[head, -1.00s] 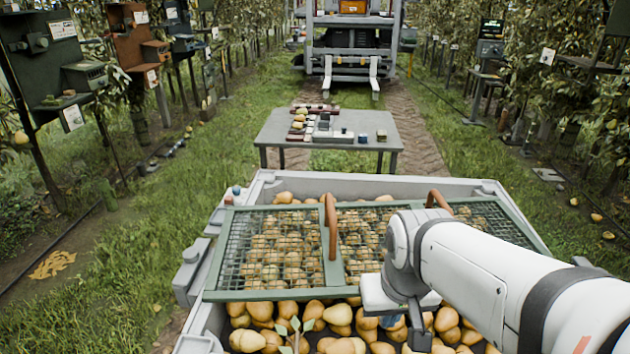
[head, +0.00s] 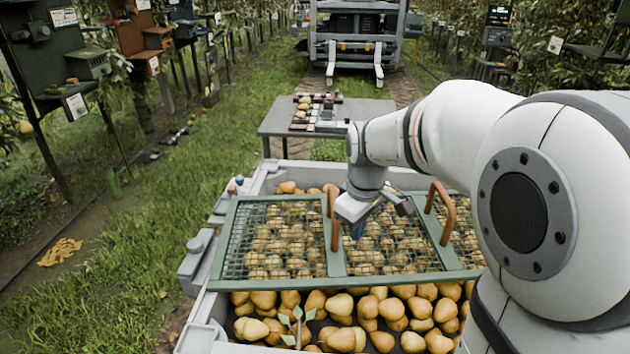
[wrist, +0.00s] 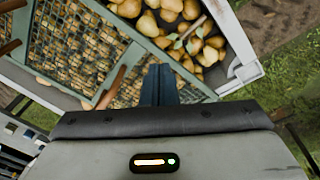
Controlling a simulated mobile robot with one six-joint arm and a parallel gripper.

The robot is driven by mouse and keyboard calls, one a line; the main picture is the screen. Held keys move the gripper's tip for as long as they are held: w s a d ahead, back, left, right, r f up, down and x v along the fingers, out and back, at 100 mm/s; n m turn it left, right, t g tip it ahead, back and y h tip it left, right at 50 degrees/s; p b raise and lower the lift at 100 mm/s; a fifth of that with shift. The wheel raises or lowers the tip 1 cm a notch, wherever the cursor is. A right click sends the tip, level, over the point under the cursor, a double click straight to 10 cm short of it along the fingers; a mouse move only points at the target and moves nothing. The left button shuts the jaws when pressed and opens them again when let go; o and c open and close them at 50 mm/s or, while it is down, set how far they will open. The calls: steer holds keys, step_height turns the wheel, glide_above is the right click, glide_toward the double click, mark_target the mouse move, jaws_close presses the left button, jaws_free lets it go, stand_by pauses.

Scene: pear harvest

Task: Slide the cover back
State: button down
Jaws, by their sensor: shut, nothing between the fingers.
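The cover (head: 283,283) is a green-framed wire mesh panel lying across the grey bin (head: 262,178). It has two brown arched handles, a left one (head: 333,218) and a right one (head: 449,215). Pears show under the mesh and bare pears (head: 345,308) lie in the uncovered front strip. My gripper (head: 357,229) is shut and empty, pointing down over the cover between the handles, close to the right side of the left handle. Whether it touches is unclear. In the wrist view the dark fingers (wrist: 160,85) are together, with a handle (wrist: 111,87) to their left.
A leafy twig (head: 297,325) lies on the front pears. A grey table (head: 276,122) with small items stands behind the bin, and a vehicle with forks (head: 354,60) farther back. Posts with boxes (head: 60,60) line the left. Grass beside the bin is open.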

steer(key=w+a+f+n+p, duration=0.1)
steer(key=w+a+f+n, duration=0.1)
steer(key=w+f+n, duration=0.45)
steer(key=w+a+f+n+g+p, duration=0.1)
steer(key=w+a+n+p, duration=0.15)
steer(key=w, duration=0.65)
steer(key=w+a+f+n, duration=0.1)
steer(key=w+f+n, duration=0.2)
steer(key=w+n, duration=0.35)
steer(key=w+d+f, duration=0.1)
steer(key=d+f, duration=0.1)
steer(key=f, duration=0.3)
steer(key=w+d+f+p, duration=0.1)
steer(key=w+f, duration=0.1)
steer(key=f, duration=0.3)
steer(key=shift+d+f+m+p, duration=0.3)
steer(key=shift+d+f+m, duration=0.05)
steer(key=shift+d+m, duration=0.1)
steer(key=d, duration=0.1)
steer(key=w+d, duration=0.1)
steer(key=d, duration=0.1)
steer(key=shift+w+d+b, duration=0.15)
steer(key=shift+w+b, duration=0.1)
steer(key=shift+b, duration=0.15)
